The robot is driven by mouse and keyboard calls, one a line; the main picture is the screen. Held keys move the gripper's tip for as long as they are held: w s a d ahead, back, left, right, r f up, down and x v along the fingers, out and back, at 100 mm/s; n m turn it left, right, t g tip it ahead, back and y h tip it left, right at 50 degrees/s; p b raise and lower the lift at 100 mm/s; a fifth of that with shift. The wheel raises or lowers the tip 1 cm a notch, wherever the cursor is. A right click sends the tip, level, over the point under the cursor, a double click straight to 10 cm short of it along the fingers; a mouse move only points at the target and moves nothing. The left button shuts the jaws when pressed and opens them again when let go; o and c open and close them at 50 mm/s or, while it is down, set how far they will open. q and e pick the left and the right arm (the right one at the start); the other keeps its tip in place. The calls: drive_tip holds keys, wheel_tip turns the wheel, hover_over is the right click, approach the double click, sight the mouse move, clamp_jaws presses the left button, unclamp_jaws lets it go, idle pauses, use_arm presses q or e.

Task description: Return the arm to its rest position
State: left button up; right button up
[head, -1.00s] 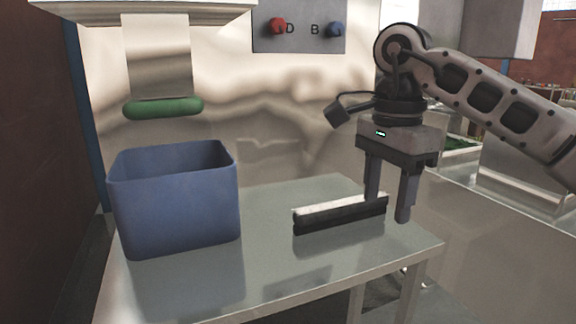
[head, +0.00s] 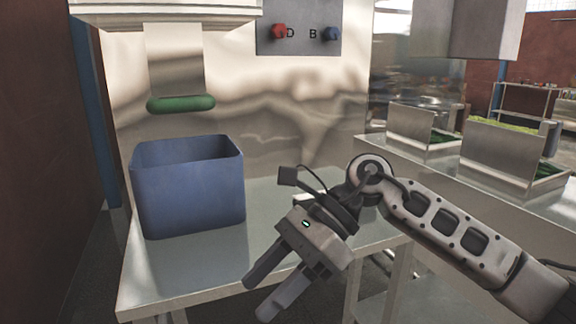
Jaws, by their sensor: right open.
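My right arm comes in from the right, bent low over the front right of the metal table (head: 160,281). My right gripper (head: 257,296) is open and empty, its fingers pointing down and to the left near the table's front edge. The black-and-white bar is not visible now; the gripper and arm cover the part of the table where it lay. My left gripper is not in view.
A blue open bin (head: 190,195) stands on the table's left side, under a nozzle with a green ring (head: 181,103). A panel (head: 300,15) with red and blue knobs is behind. Metal counters with trays (head: 505,155) stand at the right.

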drive_tip(key=s+a+r+m+y, duration=0.3)
drive_tip(key=a+r+m+y, duration=0.15)
drive_tip(key=m+y, duration=0.55)
drive_tip(key=w+d+f+m+t+h+p, duration=0.1)
drive_tip(key=w+d+f+m+t+h, duration=0.25)
drive_tip(key=m+t, duration=0.65)
drive_tip(key=d+f+m+t+h, duration=0.3)
drive_tip(key=d+f+m+t, duration=0.25)
drive_tip(key=m, duration=0.75)
drive_tip(key=w+d+f+m+t+h+p, duration=0.1)
drive_tip(key=w+d+f+m+t+h, duration=0.25)
drive_tip(key=m+t, duration=0.65)
drive_tip(key=s+d+f+m+g+h, duration=0.3)
drive_tip(key=s+f+m, duration=0.3)
drive_tip(key=f, duration=0.3)
drive_tip(key=s+d+f+m+g+h, duration=0.2)
drive_tip(key=s+d+f+m+g, duration=0.3)
drive_tip(key=s+f, duration=0.4)
drive_tip(key=shift+d+f+m+g+h, duration=0.15)
drive_tip(key=shift+f+m+g+h, duration=0.25)
drive_tip(key=shift+f+m+g, duration=0.25)
drive_tip(key=shift+r, duration=0.15)
